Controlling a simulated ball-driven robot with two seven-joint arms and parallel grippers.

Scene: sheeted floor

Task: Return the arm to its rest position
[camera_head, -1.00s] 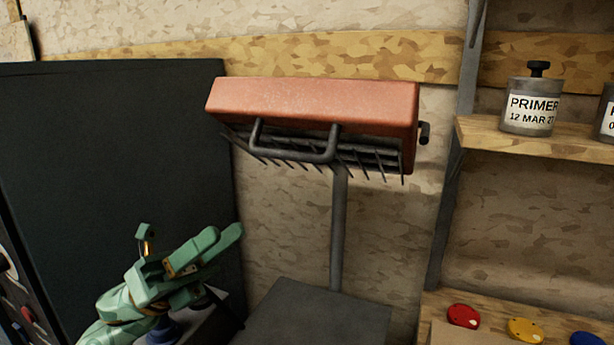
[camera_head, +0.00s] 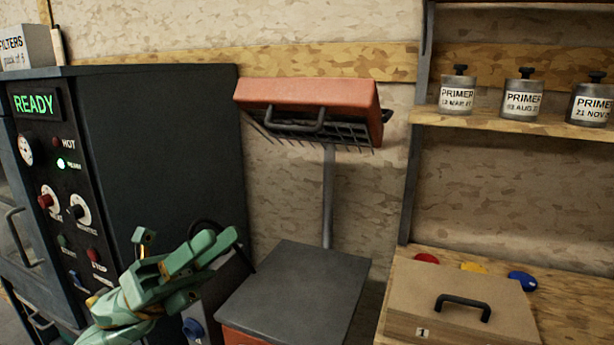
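My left arm, green, comes in from the lower left. Its gripper (camera_head: 217,247) is in front of the dark cabinet's side and left of the grey-topped stand. Two thick green fingers point up and right; from this angle I cannot tell whether they are apart or closed. I see nothing held between them. My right arm and gripper are not in view.
A dark oven-like cabinet (camera_head: 160,150) reading READY stands at left. A red heater head (camera_head: 308,95) on a post rises behind a grey-topped stand (camera_head: 295,290). At right are a shelf (camera_head: 510,127) with primer cans (camera_head: 457,92) and a wooden box (camera_head: 462,300) with a handle.

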